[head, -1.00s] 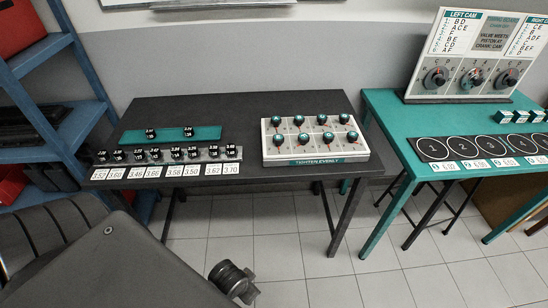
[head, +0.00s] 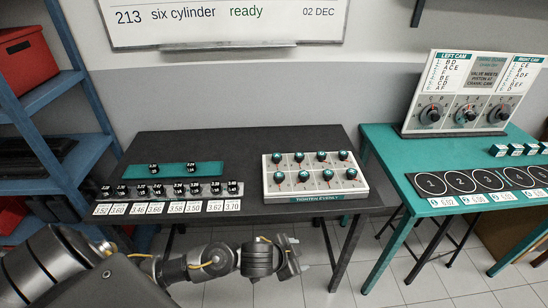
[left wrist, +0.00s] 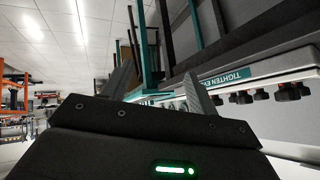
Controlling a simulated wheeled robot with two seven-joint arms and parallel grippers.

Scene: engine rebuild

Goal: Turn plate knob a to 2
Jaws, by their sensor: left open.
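The white plate box marked TIGHTEN EVENLY (head: 316,198) sits on the right part of the black table. It carries two rows of dark knobs with teal tops, such as a front-left knob (head: 279,177); letters and settings are too small to read, so I cannot tell which is a. The box also shows sideways in the left wrist view (left wrist: 262,70), with several knobs along it. My left gripper (head: 303,256) is below and in front of the box, apart from it. In the left wrist view its two fingers (left wrist: 160,92) are spread and empty. My right gripper is not in view.
Small black cylinders stand on a rack (head: 217,198) with number cards, left of the box, before a teal strip (head: 208,169). A teal table (head: 440,212) with a cam board (head: 472,92) stands at the right. Blue shelves (head: 62,143) stand at the left.

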